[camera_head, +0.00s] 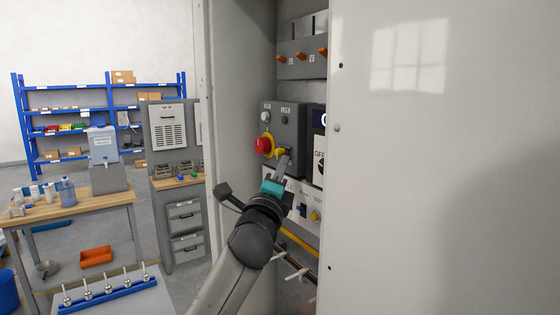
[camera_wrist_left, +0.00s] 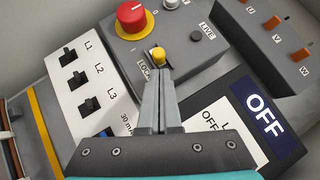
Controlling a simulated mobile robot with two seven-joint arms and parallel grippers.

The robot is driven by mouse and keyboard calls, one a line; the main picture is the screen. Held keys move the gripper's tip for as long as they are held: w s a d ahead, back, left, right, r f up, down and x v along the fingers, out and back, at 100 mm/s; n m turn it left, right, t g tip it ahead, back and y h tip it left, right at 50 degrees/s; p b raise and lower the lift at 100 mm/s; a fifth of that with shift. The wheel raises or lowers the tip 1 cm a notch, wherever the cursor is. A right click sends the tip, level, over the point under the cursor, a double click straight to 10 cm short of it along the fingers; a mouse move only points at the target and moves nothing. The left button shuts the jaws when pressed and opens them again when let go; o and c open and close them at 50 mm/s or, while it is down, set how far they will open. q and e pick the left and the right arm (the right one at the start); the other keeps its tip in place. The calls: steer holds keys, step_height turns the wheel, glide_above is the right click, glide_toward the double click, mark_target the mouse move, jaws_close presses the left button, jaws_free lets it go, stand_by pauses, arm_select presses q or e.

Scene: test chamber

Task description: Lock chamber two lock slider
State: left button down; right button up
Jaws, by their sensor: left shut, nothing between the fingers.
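The lock slider (camera_wrist_left: 159,58) is a small yellow knob beside a partly hidden "LOCK" label, on a grey control box (camera_wrist_left: 203,62). The box also carries a large red knob (camera_wrist_left: 131,18) with yellow behind it, which shows in the head view too (camera_head: 263,146). My left gripper (camera_wrist_left: 161,76) is shut and empty. Its fingertips are right at the near side of the yellow slider; I cannot tell whether they touch it. In the head view my left gripper (camera_head: 284,158) reaches into the open cabinet, just below the red knob. My right gripper is not in view.
A dark "OFF" display (camera_wrist_left: 262,113) is right of the fingers. A white panel with switches L1, L2 and L3 (camera_wrist_left: 80,78) is left. Orange levers (camera_head: 302,55) are above the box. The cabinet's pale right-hand panel (camera_head: 440,170) stands close to my arm.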

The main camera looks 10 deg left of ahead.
mark_target(279, 147)
arm_select(q)
steer(key=shift+w+a+r, duration=0.15)
steer(key=shift+w+a, duration=0.1)
steer(key=shift+w, duration=0.05)
steer(key=shift+a, duration=0.1)
steer(key=shift+w+a+r, duration=0.1)
steer(key=shift+w+a, duration=0.8)
